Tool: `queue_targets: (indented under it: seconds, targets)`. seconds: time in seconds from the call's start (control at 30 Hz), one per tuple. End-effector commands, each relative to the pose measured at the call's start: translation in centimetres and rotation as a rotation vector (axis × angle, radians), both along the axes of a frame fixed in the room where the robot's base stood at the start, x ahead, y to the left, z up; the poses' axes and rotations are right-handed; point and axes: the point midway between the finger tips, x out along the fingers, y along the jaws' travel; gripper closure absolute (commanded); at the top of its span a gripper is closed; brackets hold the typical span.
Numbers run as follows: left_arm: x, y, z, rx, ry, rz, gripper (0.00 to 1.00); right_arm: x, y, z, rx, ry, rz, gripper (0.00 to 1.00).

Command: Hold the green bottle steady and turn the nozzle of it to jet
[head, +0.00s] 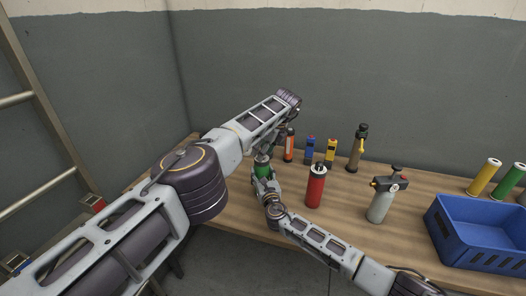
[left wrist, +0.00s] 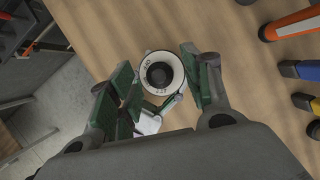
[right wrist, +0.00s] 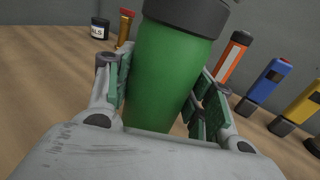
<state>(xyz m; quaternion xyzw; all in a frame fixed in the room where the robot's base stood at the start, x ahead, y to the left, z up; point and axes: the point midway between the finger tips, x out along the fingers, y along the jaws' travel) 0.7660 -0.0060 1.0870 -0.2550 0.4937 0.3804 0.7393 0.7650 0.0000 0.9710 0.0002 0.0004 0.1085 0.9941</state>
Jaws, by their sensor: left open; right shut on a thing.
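The green bottle (head: 263,171) stands upright on the wooden bench. In the right wrist view its green body (right wrist: 170,72) fills the middle, with a dark collar above. My right gripper (right wrist: 166,88) is shut on this body, one padded finger on each side. The nozzle (left wrist: 160,72) is seen from above in the left wrist view, a white ring with dark lettering around a black centre. The lettering is too small to read surely. My left gripper (left wrist: 157,65) is open above the nozzle, its green-padded fingers on either side, apart from the ring.
Close behind stand an orange tool (head: 289,146), a blue one (head: 310,150) and a yellow one (head: 331,151). A red bottle (head: 316,188) and a grey spray bottle (head: 380,205) stand to the right. A blue crate (head: 447,238) is at the bench's right.

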Motion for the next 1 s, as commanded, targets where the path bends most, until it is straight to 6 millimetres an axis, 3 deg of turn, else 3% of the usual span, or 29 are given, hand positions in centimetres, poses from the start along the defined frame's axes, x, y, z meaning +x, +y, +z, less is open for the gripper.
queue_targets:
  seconds: [0.27,0.7,1.0]
  targets:
    - [-0.5,-0.7,2.2,0.001,-0.003,-0.001,0.51,0.0,-0.1,0.0,-0.001,0.0,-0.002,0.79]
    - [-2.0,-2.8,8.3,0.0,-0.002,0.001,0.51,0.1,-0.1,0.0,-0.001,0.0,-0.002,0.79]
    - [-2.5,-3.4,10.2,0.0,-0.001,0.0,0.51,0.0,-0.1,0.0,-0.001,0.0,-0.002,0.79]
